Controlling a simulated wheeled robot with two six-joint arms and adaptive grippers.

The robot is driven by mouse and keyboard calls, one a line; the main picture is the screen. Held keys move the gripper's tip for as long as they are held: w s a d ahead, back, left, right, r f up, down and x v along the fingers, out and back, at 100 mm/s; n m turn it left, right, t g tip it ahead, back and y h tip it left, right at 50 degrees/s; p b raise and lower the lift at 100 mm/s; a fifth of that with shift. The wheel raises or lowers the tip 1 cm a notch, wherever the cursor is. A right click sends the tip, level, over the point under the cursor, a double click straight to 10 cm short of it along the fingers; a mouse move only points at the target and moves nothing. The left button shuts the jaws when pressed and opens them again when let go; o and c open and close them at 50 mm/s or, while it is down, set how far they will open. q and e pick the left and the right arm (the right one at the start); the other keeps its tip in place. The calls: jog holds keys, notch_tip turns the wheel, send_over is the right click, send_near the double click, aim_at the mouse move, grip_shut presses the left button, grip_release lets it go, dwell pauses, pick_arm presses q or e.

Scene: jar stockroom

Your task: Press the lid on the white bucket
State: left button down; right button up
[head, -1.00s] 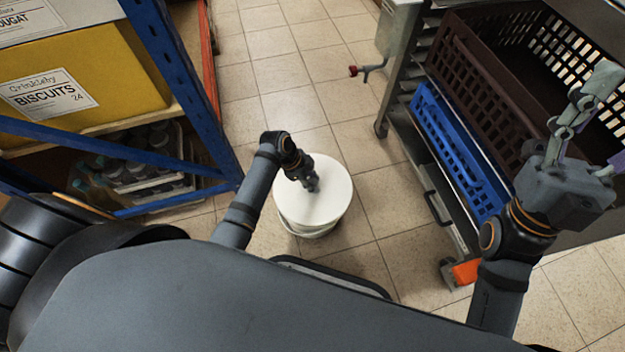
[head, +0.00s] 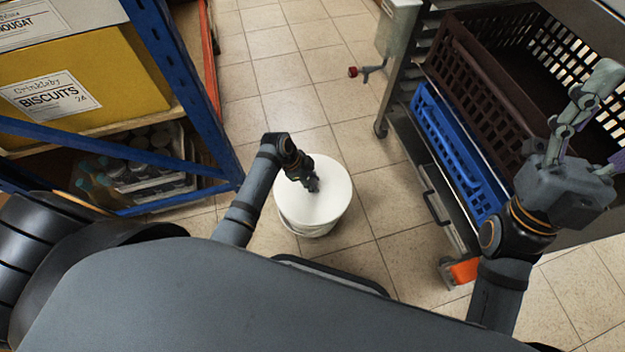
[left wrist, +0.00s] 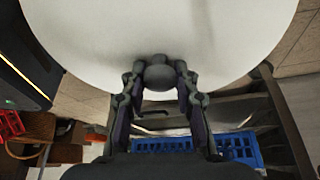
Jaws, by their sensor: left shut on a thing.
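The white bucket (head: 308,230) stands on the tiled floor in the middle of the head view. The round white lid (head: 335,192) lies over its top and looks level, with bucket wall showing below its near edge. My left gripper (head: 313,184) reaches over the lid from the left. In the left wrist view its two fingers (left wrist: 160,77) are closed around a dark round knob (left wrist: 159,79) on the lid (left wrist: 215,38). Whether the far rim is fully seated is hidden. My right gripper (head: 598,125) is at the right, fingers spread, with nothing seen between them.
A blue-framed shelf (head: 178,70) with a yellow biscuit box (head: 120,75) stands at left. A metal rack with a blue crate (head: 455,150) and a dark brown crate (head: 480,80) stands at right. Open floor lies beyond the bucket.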

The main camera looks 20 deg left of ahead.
pick_arm(q)
jog(key=shift+f+p, duration=0.35)
jog(key=shift+f, duration=0.2)
dwell(1.4)
jog(key=shift+p, duration=0.3)
dwell(0.5)
jog(key=shift+c, duration=2.2)
grip_release()
notch_tip(320, 180, up, 7)
jog(key=p, duration=0.8)
jog(key=shift+c, duration=0.3)
